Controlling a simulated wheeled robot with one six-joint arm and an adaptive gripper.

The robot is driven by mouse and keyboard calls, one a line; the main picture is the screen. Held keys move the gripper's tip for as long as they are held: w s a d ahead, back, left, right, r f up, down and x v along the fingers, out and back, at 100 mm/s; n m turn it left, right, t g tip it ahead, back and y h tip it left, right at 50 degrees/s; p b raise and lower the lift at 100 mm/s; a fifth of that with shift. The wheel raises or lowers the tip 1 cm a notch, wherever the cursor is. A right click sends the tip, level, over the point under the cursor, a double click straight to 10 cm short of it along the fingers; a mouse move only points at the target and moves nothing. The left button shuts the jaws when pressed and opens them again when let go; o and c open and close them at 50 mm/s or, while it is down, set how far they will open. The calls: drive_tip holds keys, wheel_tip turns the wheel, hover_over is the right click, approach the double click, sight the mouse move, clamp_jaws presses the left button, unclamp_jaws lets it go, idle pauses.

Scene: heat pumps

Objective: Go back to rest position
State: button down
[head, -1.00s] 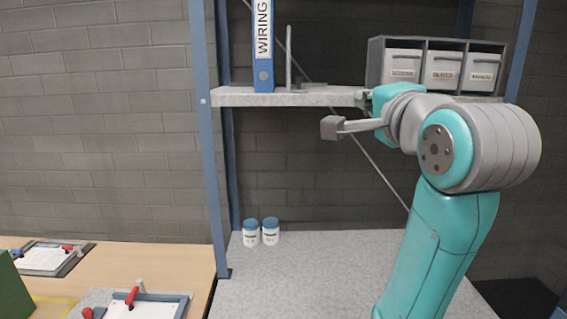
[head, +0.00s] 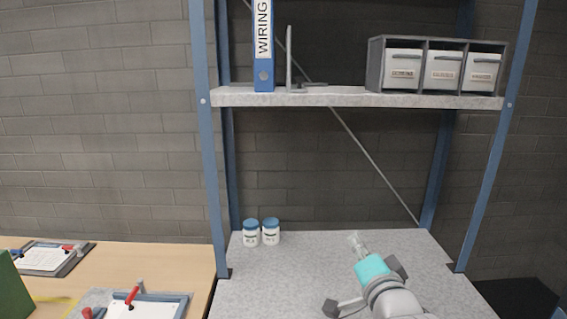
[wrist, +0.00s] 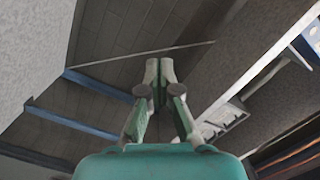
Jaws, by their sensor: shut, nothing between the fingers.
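My gripper (head: 357,239) is low in the head view, in front of the grey lower shelf (head: 290,285), and points away toward the back wall. Its fingers look small and close together there. In the wrist view my gripper (wrist: 160,72) has its two fingertips meeting, with nothing held between them. Only the wrist end of my arm shows at the bottom of the head view; the rest is out of the picture.
The upper shelf (head: 340,97) holds a blue WIRING binder (head: 264,50), a metal bookend (head: 290,60) and a grey rack of labelled drawers (head: 375,65). White jars with blue lids (head: 251,235) stand at the lower shelf's back left. A wooden table (head: 165,262) with clipboards is at left.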

drive_tip(key=s+d+f+n+g+h, duration=0.1)
drive_tip(key=s+f+n, duration=0.2)
drive_tip(key=s+f, duration=0.85)
drive_tip(key=s+d+f+n, duration=0.1)
drive_tip(key=s+f+n, duration=0.1)
drive_tip(key=s+f, duration=0.95)
drive_tip(key=s+f+n, duration=0.2)
drive_tip(key=s, duration=1)
drive_tip(key=s+d+f+n+g, duration=0.1)
drive_tip(key=s+f+n, duration=0.1)
drive_tip(key=s, duration=1.1)
drive_tip(key=shift+s+d+f+n+g+h, duration=0.15)
drive_tip(key=shift+d+f+n+g+h, duration=0.15)
drive_tip(key=shift+n, duration=0.5)
